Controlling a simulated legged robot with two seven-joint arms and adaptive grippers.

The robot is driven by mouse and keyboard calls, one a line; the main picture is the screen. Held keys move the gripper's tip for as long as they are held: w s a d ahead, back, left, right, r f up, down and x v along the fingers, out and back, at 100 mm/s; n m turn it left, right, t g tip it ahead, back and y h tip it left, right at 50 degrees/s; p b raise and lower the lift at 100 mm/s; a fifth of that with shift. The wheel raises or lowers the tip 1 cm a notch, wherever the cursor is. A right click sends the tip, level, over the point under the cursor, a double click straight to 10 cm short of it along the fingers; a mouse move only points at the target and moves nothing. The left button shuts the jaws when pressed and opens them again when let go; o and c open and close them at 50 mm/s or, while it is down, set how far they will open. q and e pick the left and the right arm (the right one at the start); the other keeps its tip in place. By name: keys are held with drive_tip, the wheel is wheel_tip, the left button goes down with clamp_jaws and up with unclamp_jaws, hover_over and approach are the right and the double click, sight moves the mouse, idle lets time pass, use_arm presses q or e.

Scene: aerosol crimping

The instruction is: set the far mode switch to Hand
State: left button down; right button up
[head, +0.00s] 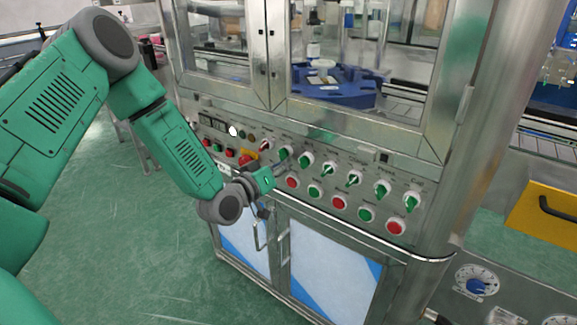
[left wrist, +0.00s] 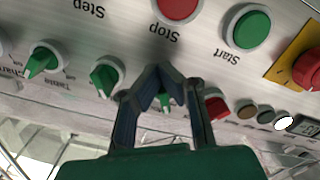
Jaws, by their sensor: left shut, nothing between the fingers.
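The control panel (head: 270,165) carries a row of rotary switches above a row of push buttons. Its small labels are too blurred in the head view to tell which knob is the mode switch. My left gripper (head: 274,167) is at the panel, close to a green-handled switch (head: 285,153) near the row's left end. In the left wrist view, my left gripper (left wrist: 160,72) is shut and empty, its fingertips in front of a green knob (left wrist: 165,103) and partly hiding it. I cannot tell whether they touch it. The right gripper is not in view.
A red-handled switch (head: 265,145) and a red emergency button on yellow (head: 246,160) sit to the left. Other green switches (head: 353,178) run to the right. In the wrist view, a red Stop button (left wrist: 178,8) and green Start button (left wrist: 246,27) are close by.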

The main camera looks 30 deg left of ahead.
use_arm(q)
drive_tip(key=shift+w+a+r+t+y, duration=0.15)
drive_tip(key=shift+w+a+r, duration=0.15)
drive_tip(key=shift+r, duration=0.25)
drive_tip(key=shift+w+a+r+t+y, duration=0.15)
drive_tip(key=shift+a+r, duration=0.2)
drive_tip(key=shift+r, duration=0.15)
drive_tip(key=c, duration=1.7)
unclamp_jaws()
drive_tip(key=shift+w+a+f, duration=0.1)
drive_tip(key=shift+a, duration=0.1)
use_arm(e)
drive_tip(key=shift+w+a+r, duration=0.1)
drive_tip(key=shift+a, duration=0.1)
use_arm(q)
drive_tip(key=shift+s+d, duration=0.1)
drive_tip(key=shift+s, duration=0.1)
drive_tip(key=s, duration=0.4)
drive_tip(key=s+f, duration=0.1)
drive_tip(key=s, duration=0.7)
drive_tip(key=shift+s+f, duration=0.2)
drive_tip(key=shift+f, duration=0.2)
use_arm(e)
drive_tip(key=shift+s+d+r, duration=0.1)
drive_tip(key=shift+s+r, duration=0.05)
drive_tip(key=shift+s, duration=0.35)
use_arm(q)
drive_tip(key=shift+a, duration=0.2)
